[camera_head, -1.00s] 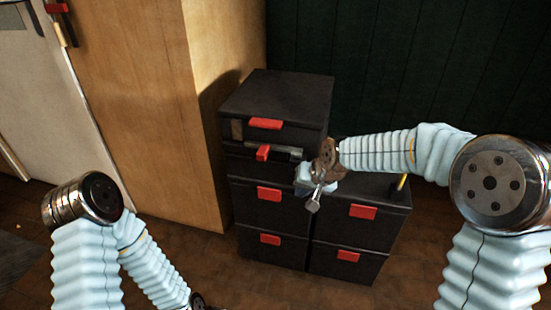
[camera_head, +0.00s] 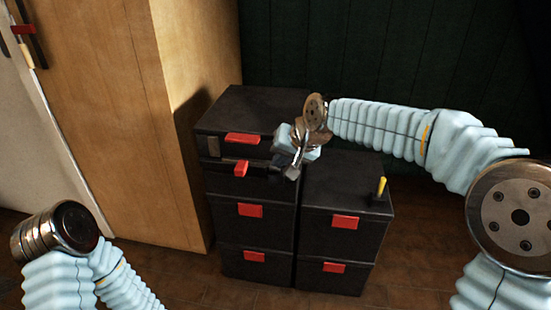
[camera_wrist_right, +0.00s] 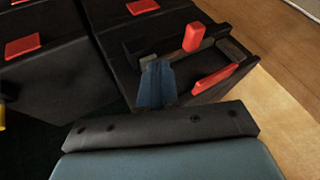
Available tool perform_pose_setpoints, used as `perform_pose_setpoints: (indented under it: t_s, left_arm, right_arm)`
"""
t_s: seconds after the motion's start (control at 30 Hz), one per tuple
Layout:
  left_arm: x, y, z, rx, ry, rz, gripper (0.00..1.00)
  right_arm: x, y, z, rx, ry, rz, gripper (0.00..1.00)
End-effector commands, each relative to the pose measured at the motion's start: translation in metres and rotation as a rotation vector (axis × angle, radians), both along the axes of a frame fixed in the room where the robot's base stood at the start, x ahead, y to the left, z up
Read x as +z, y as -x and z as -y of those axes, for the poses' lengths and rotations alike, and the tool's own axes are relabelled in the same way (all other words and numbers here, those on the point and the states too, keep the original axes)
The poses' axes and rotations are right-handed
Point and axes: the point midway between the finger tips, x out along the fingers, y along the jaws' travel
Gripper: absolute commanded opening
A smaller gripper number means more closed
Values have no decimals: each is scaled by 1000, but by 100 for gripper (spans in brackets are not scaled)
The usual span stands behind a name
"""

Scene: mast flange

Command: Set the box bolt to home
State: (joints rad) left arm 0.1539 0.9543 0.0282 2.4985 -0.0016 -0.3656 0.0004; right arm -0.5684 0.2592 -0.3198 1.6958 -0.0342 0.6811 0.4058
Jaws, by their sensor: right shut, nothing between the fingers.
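The box bolt is a dark bar across the front of the upper left box, with a red knob (camera_head: 241,168). In the right wrist view the knob (camera_wrist_right: 194,37) stands up from the bar, between a dark end and a grey block. My right gripper (camera_head: 291,172) is just right of the bolt, at about the knob's height, shut and empty. In the right wrist view its blue fingers (camera_wrist_right: 156,85) are together near the bar's end, apart from the knob; I cannot tell whether they touch the bar. My left gripper is out of view; only my left arm shows.
The upper left box (camera_head: 250,108) has a red handle (camera_head: 242,138) above the bolt. Drawers with red handles sit below. A lower cabinet (camera_head: 340,180) to the right carries a yellow-tipped lever (camera_head: 382,187). A wooden cupboard (camera_head: 130,120) stands close on the left.

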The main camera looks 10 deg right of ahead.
Motion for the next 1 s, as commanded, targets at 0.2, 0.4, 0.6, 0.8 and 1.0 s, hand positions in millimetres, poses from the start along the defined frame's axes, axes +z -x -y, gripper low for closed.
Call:
perform_pose_setpoints:
  t_s: [0.2, 0.4, 0.6, 0.8, 1.0]
  left_arm:
    - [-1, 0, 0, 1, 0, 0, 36]
    - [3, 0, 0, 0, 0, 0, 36]
    - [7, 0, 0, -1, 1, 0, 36]
    - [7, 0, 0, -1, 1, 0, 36]
    - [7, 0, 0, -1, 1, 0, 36]
  right_arm:
    - [-41, -24, -16, 0, 2, -4, 0]
    - [-58, -41, -37, 3, 1, -1, 0]
    - [-58, -47, -57, 2, 2, -1, 0]
    - [-59, -49, -62, 0, 1, 0, 0]
    - [-59, -49, -62, 0, 1, 0, 0]
